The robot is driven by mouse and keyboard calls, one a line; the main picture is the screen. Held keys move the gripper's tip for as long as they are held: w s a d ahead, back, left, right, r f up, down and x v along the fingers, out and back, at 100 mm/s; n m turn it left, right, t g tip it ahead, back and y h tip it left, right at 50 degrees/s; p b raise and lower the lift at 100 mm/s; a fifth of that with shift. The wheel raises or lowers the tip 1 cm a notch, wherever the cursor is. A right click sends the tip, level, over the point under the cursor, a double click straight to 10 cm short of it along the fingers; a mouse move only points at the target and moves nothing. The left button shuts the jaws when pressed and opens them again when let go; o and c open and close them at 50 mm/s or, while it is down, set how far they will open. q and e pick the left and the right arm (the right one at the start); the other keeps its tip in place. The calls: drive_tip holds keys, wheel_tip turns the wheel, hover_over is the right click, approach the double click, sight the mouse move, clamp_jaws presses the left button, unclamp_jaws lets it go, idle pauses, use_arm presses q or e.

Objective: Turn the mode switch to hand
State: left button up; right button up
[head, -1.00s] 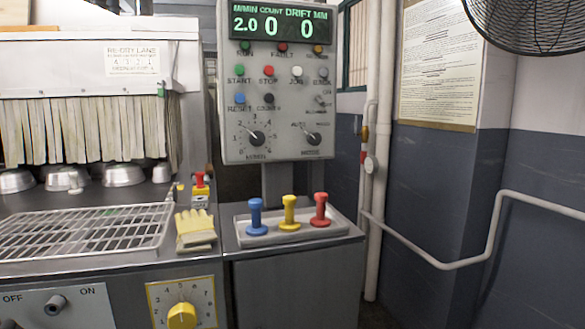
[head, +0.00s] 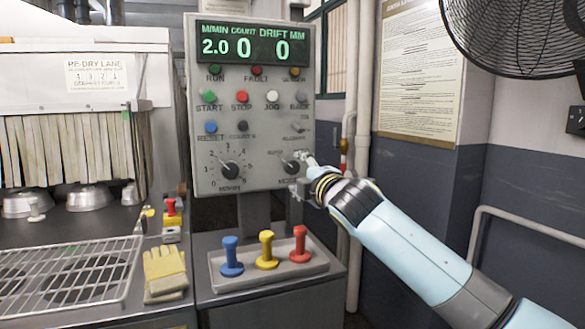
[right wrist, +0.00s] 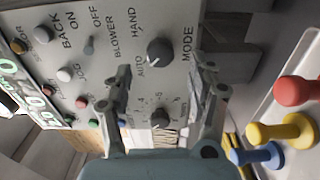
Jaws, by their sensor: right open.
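The mode switch (head: 292,168) is a dark round knob at the lower right of the grey control panel (head: 205,100). In the right wrist view the knob (right wrist: 160,52) shows beside the AUTO and HAND labels, and its pointer looks turned towards AUTO. My right gripper (head: 303,175) is in front of the panel's lower right corner, close to the knob and partly covering its label. In the right wrist view the gripper's fingers (right wrist: 165,85) are spread apart with nothing between them, and the knob lies beyond their tips. My left gripper is out of view.
A dial knob (head: 229,171) sits left of the mode switch. Buttons and a small blower switch (head: 298,126) are above. Blue, yellow and red handles (head: 266,250) stand in a tray below. A pipe (head: 357,100) and a fan (head: 515,35) are at right.

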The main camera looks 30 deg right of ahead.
sight(293, 169)
drive_tip(key=x, duration=0.5)
drive_tip(key=shift+f, duration=0.1)
drive_tip(key=c, duration=1.1)
